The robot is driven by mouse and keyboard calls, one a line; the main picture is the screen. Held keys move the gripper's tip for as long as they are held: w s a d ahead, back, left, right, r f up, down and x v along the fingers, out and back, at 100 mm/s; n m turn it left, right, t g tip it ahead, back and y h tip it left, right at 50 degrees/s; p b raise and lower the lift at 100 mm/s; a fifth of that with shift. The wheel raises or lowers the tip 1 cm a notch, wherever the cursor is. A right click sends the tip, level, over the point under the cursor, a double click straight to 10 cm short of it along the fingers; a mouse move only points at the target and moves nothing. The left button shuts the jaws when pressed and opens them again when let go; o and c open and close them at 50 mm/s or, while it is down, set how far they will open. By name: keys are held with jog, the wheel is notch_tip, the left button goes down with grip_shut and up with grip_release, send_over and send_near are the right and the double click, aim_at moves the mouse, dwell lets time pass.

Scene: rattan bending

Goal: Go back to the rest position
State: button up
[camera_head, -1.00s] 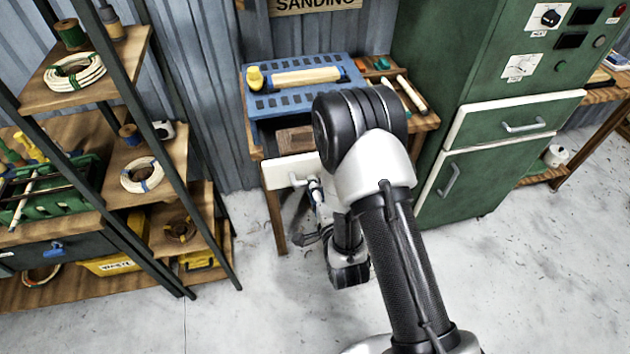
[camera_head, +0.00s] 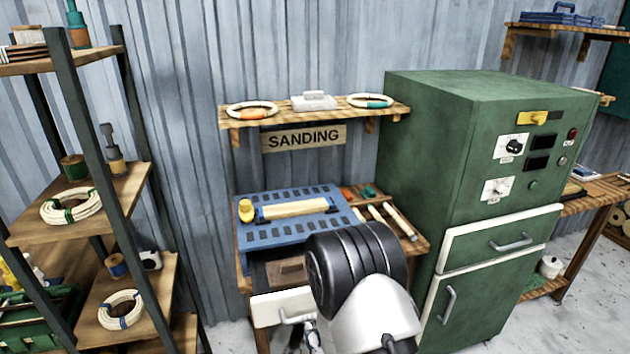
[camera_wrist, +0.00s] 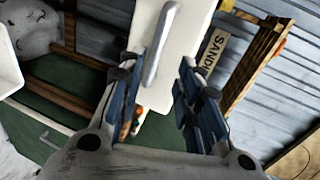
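My gripper (camera_wrist: 158,68) shows in the wrist view with its two blue fingers apart and nothing clasped between them. Beyond the fingertips is a white drawer front (camera_wrist: 180,38) with a metal handle (camera_wrist: 158,45); I cannot tell the exact gap to the handle. In the head view the white drawer (camera_head: 268,310) under the sanding bench stands pulled out, with a brown block (camera_head: 287,270) inside. My arm's dark joint covers the drawer's right part, and most of my gripper is hidden or below the picture.
A blue slotted tray (camera_head: 262,232) with a yellow-ended roller sits on the bench. A green cabinet (camera_head: 455,150) stands close on the right. A shelf rack (camera_head: 128,190) with coils stands on the left. A wall shelf (camera_head: 320,115) hangs above the SANDING sign.

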jog(key=s+d+r+n+g+h, duration=0.15)
jog(key=d+r+n, duration=0.25)
jog(key=r, duration=0.4)
jog(key=s+d+r+n+g+h, duration=0.1)
jog(key=d+r+n+g, duration=0.25)
jog(key=r, duration=0.35)
jog(key=s+d+r+n+g, duration=0.2)
jog(key=s+d+r+n, duration=0.1)
jog(key=s, duration=0.9)
jog(key=s+d+r+n+g+h, duration=0.1)
jog(key=s+d+r+n+g, duration=0.2)
jog(key=s, duration=0.8)
notch_tip(320, 180, up, 2)
jog(key=shift+s+d+r+n, duration=0.1)
jog(key=shift+s+d+n, duration=0.25)
jog(key=shift+s+d, duration=0.05)
